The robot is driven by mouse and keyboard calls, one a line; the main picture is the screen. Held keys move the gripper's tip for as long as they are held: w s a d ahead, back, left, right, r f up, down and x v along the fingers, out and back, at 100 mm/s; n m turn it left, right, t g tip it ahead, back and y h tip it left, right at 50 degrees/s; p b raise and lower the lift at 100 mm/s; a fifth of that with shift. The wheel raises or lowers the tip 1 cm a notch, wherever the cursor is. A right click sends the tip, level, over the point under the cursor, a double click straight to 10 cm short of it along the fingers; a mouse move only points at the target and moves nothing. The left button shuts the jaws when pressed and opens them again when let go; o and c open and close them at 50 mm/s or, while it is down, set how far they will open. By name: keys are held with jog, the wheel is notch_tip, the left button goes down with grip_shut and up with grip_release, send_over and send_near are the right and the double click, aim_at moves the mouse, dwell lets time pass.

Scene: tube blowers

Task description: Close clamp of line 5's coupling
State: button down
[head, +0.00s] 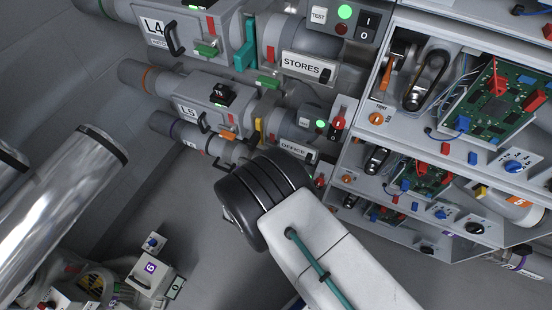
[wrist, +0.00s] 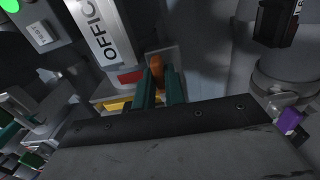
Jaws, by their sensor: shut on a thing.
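Line 5's unit, marked L5 (head: 187,109), is a grey pipe assembly at the left-centre of the head view. A yellow part (head: 258,130) stands upright at its right, and an orange tab (head: 228,135) sits below its body. In the wrist view, my gripper (wrist: 161,83) has two teal fingers closed around an orange-brown handle (wrist: 157,66) in front of a pale plate. A yellow part (wrist: 117,105) lies just left of the fingers. The head view hides my fingers behind my black wrist, so I cannot tell whether the handle is line 5's clamp.
The OFFICE sign (wrist: 103,32) is close at the upper left of the fingers. The L4 unit (head: 180,28) is above L5, with another pipe line below. An open rack (head: 455,130) of circuit boards stands at the right. Floor (head: 195,215) shows free at lower left.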

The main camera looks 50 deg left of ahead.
jog(key=c, duration=1.5)
grip_release()
jog(key=shift+o, duration=0.2)
jog(key=shift+s, duration=0.15)
jog(key=v, duration=0.7)
jog(key=shift+s+d, duration=0.25)
